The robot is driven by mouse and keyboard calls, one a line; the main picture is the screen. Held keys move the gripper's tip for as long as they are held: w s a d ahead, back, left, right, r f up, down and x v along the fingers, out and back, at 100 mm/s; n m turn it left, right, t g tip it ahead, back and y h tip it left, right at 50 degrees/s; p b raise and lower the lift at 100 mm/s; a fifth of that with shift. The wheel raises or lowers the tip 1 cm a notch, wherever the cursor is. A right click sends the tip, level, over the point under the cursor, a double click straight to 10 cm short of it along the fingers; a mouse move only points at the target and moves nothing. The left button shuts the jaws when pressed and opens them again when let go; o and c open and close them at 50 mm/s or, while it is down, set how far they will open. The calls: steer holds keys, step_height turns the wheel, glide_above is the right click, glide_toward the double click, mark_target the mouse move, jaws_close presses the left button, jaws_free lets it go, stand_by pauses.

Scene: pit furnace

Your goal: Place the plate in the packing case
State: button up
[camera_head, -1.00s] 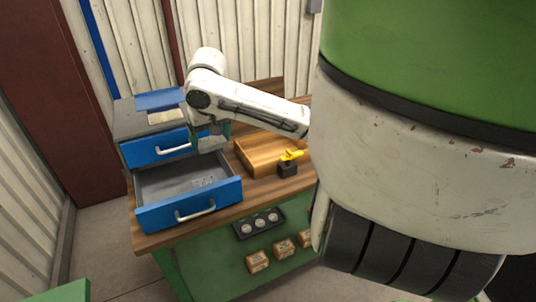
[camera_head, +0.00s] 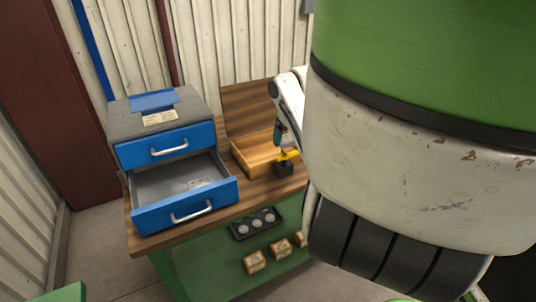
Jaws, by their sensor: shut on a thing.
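My gripper (camera_head: 281,139) is at the end of my white arm, above the right part of the open wooden packing case (camera_head: 243,163). It is shut on a small, thin grey-green piece (camera_head: 279,132), which seems to be the plate, seen nearly edge-on. The piece is too small to make out its lower end, and I cannot tell whether it touches the case. The case's raised lid (camera_head: 247,105) stands behind it. Part of my arm is hidden behind my own body at the right.
A grey cabinet with blue drawers stands at left; its lower drawer (camera_head: 184,213) is pulled out with a pale marked patch inside. A black block with a yellow handle (camera_head: 287,155) stands at the case's front right. A black tray (camera_head: 236,232) holds round pieces. Small boxes (camera_head: 255,262) are below.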

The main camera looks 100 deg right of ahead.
steer(key=w+d+f+b, duration=0.1)
steer(key=w+d+f, duration=0.2)
steer(key=d, duration=0.3)
glide_toward(267, 154)
steer(key=shift+d+f, duration=0.5)
steer(key=shift+f, duration=0.25)
steer(key=shift+w+d+f, duration=0.2)
steer(key=shift+d+f, duration=0.1)
steer(key=shift+f, duration=0.15)
steer(key=shift+a+x, duration=0.15)
steer(key=shift+x, duration=0.7)
steer(key=shift+a+x, duration=0.1)
steer(key=shift+x, duration=0.8)
steer(key=shift+f, duration=0.2)
steer(key=o, duration=1)
steer(key=v, duration=1.2)
steer(key=shift+s+r, duration=0.1)
steer(key=shift+r, duration=0.05)
